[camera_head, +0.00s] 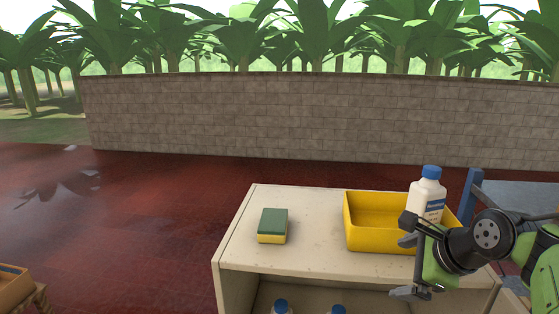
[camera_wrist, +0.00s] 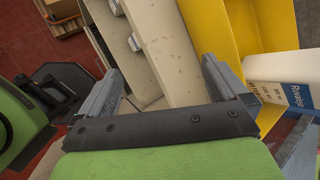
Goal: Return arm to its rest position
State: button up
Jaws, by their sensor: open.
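My gripper (camera_head: 402,267) is at the right in the head view, at the front right of the cream cabinet (camera_head: 325,200). Its jaws are apart with nothing between them. The wrist view shows the two grey fingers (camera_wrist: 160,72) spread, with the cabinet top and its front edge beyond them. A white bottle with a blue cap (camera_head: 427,197) stands upright at the right part of the yellow bin (camera_head: 375,240), behind my gripper. Its base is hidden. The bottle also shows at the right of the wrist view (camera_wrist: 280,68), apart from the right finger.
A green and yellow sponge (camera_head: 272,226) lies on the cabinet top, left of the bin. Blue-capped bottles (camera_head: 281,306) stand on the shelf below. A blue post (camera_head: 470,200) and grey surface are at the right. A wooden crate (camera_head: 12,285) is at lower left. The red floor leftward is clear.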

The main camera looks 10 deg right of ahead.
jog(key=s+a+f+n+g+h+b, duration=0.1)
jog(key=a+f+n, duration=0.15)
jog(key=a, duration=0.25)
jog(key=s+a+f+n+g+b, duration=0.1)
jog(key=a+f+n, duration=0.1)
jog(key=a+n, duration=0.2)
jog(key=s+a+f+n+b, duration=0.1)
jog(key=s+a+f+n, duration=0.2)
jog(key=s+n, duration=0.5)
jog(key=s+a+f+n+b, duration=0.2)
jog(key=s+a+f+n, duration=0.2)
jog(key=s+n, duration=0.4)
jog(key=shift+s+a+f+n+h, duration=0.25)
jog(key=shift+f+n+h, duration=0.2)
jog(key=shift+f, duration=0.35)
